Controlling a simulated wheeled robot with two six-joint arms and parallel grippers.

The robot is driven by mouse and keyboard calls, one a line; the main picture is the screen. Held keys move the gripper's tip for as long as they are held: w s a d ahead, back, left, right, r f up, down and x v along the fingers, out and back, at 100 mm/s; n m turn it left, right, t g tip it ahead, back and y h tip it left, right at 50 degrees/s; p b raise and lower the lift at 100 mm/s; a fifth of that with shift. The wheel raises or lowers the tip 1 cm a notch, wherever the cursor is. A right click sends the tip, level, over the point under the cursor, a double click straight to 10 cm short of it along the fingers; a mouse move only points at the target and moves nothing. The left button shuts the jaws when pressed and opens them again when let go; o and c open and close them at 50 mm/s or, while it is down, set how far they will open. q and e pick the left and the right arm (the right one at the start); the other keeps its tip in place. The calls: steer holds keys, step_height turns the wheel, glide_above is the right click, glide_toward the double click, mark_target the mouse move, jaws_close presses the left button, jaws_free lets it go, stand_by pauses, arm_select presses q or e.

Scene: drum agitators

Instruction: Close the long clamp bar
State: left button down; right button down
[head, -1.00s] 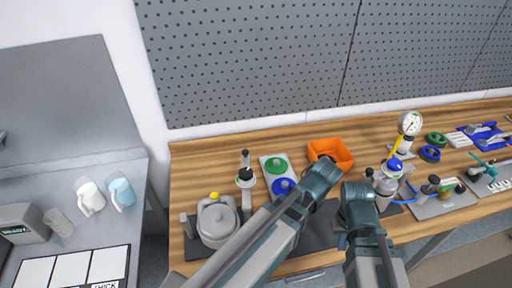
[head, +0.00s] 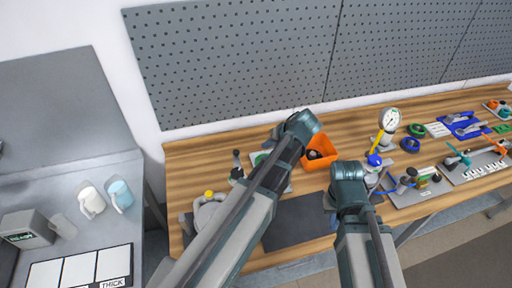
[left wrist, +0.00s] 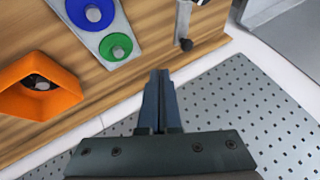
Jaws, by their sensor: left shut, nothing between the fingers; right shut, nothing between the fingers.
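A slim upright metal piece with a black knob (head: 237,165) stands at the left part of the bench, partly behind my left arm. The left wrist view shows a metal bar with a black knob (left wrist: 186,44) beside the green and blue discs. I cannot tell for sure that this is the long clamp bar. My left gripper (head: 279,131) is at the bench's back edge, shut and empty. In the left wrist view its fingers (left wrist: 160,74) are together, apart from the bar. My right gripper (head: 349,172) is over the bench, right of the orange bin; its fingers are largely hidden.
An orange bin (head: 316,163) holds a dark round part. A plate with a green disc (left wrist: 115,47) and blue disc (left wrist: 92,12) lies nearby. A jug with a yellow cap (head: 209,195) stands left. A gauge (head: 390,120) stands right. The pegboard (head: 240,65) rises behind.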

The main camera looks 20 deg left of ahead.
arm_select(q)
steer(key=a+f+b, duration=0.6)
steer(key=a+f, duration=0.1)
steer(key=a, duration=0.2)
steer(key=shift+w+f+b, duration=0.25)
steer(key=shift+w+b, duration=0.1)
